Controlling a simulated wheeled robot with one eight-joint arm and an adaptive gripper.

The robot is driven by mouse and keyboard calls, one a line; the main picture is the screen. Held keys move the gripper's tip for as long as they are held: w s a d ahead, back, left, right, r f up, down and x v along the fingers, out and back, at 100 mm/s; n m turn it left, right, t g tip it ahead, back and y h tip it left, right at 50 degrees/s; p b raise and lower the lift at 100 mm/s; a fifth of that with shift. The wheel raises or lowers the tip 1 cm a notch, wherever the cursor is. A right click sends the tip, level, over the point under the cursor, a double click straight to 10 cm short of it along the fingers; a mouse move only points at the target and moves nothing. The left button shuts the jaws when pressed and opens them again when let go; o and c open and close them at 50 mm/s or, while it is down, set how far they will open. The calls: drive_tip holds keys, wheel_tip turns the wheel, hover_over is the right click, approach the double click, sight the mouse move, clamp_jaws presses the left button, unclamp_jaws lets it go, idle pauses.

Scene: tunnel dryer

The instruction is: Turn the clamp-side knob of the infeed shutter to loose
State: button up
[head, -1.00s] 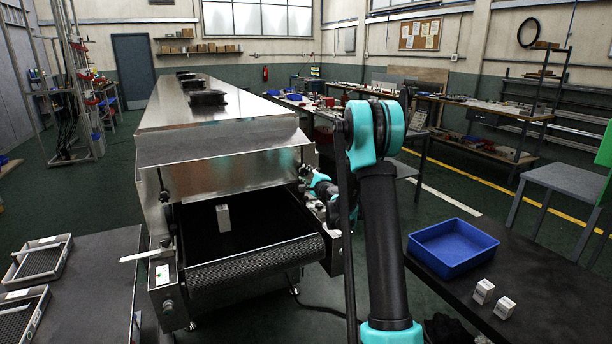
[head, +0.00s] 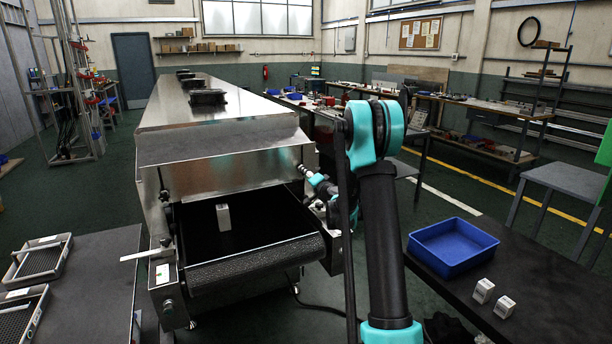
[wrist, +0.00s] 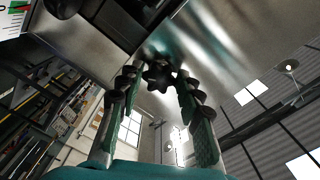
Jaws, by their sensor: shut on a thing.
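In the wrist view a dark star-shaped knob (wrist: 158,76) sits between the two fingers of my gripper (wrist: 160,88), in front of the bare metal housing. The fingers are closed in on it from both sides. A second dark knob (wrist: 62,7) is at the top left, outside the fingers, near a white scale with red and green marks (wrist: 14,6). In the head view my gripper (head: 308,173) is at the right side of the dryer's infeed hood (head: 225,160); my arm partly hides that side, and the held knob is too small to make out there.
A white box (head: 223,217) stands on the dark infeed belt (head: 255,262). A blue bin (head: 453,266) and two white boxes (head: 483,291) are on the right table. Trays (head: 40,260) lie on the left table. Floor shows between the dryer and the right table.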

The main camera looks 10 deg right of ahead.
drive_tip(key=shift+s+f+n, duration=0.1)
drive_tip(key=shift+n, duration=0.5)
drive_tip(key=o, duration=1.1)
drive_tip(key=v, duration=1.2)
